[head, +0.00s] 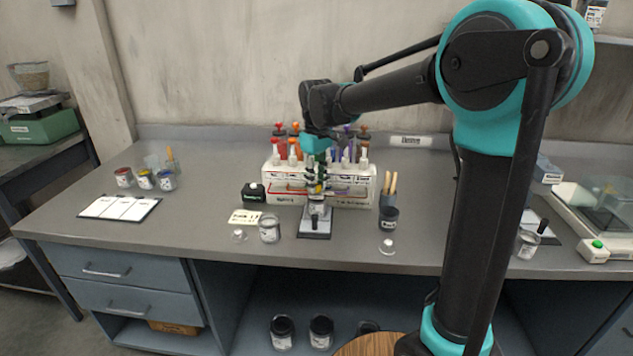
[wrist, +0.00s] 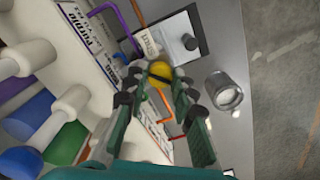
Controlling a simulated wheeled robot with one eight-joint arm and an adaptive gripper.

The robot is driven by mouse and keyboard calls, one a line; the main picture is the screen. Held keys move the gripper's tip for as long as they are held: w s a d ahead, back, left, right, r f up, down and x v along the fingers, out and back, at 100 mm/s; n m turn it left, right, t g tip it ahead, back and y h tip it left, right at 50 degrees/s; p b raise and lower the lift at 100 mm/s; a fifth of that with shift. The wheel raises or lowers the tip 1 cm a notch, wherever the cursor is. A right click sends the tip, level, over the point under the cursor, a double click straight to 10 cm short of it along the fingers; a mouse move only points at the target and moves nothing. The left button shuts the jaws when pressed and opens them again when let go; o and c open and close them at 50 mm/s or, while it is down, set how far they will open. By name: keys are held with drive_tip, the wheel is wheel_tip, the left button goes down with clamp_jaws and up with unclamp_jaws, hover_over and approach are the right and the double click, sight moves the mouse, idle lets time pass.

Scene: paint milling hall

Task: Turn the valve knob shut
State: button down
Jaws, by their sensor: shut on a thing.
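The valve knob (wrist: 160,73) is a yellow round cap with a dark line across it, seen between the fingertips in the wrist view. My gripper (wrist: 157,90) is shut on it, a dark finger on either side. In the head view my gripper (head: 317,183) points down in front of the white bottle rack (head: 353,200), and the knob is mostly hidden by the fingers. Coloured pipes, purple (wrist: 108,8) and orange (wrist: 177,138), run near the knob along the rack's front. How far the knob is turned cannot be told.
Several bottles stand in the rack. The bench between the clipboard (head: 118,207) and black box (head: 253,192) is clear.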

sight(316, 185)
drive_tip(key=m, duration=0.4)
drive_tip(key=shift+m, duration=2.1)
drive_tip(key=c, duration=1.3)
unclamp_jaws()
drive_tip(key=shift+o, duration=0.2)
wheel_tip(316, 185, up, 12)
